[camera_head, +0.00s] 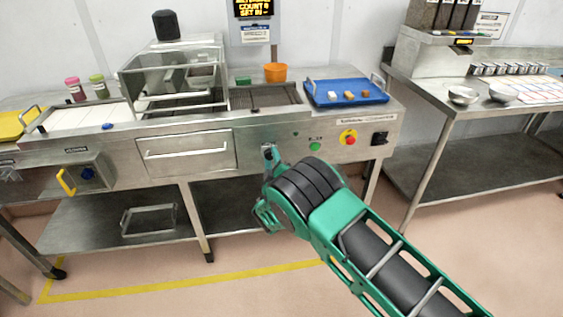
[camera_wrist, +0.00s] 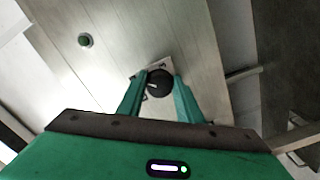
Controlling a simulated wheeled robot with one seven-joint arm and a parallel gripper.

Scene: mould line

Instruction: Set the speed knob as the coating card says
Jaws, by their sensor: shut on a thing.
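The speed knob (camera_wrist: 160,83) is a round black knob on the steel machine front, between my fingertips in the wrist view. A small pale mark shows on its left part; the scale is not readable. My gripper (camera_wrist: 155,76) is shut on the knob, one green finger on each side.
A green button (camera_head: 315,146), a red button on yellow (camera_head: 348,137) and a black switch (camera_head: 379,138) sit right of my gripper. A drawer (camera_head: 187,152) is to its left. A blue tray (camera_head: 347,99) with small pieces and an orange tub (camera_head: 275,72) stand above.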

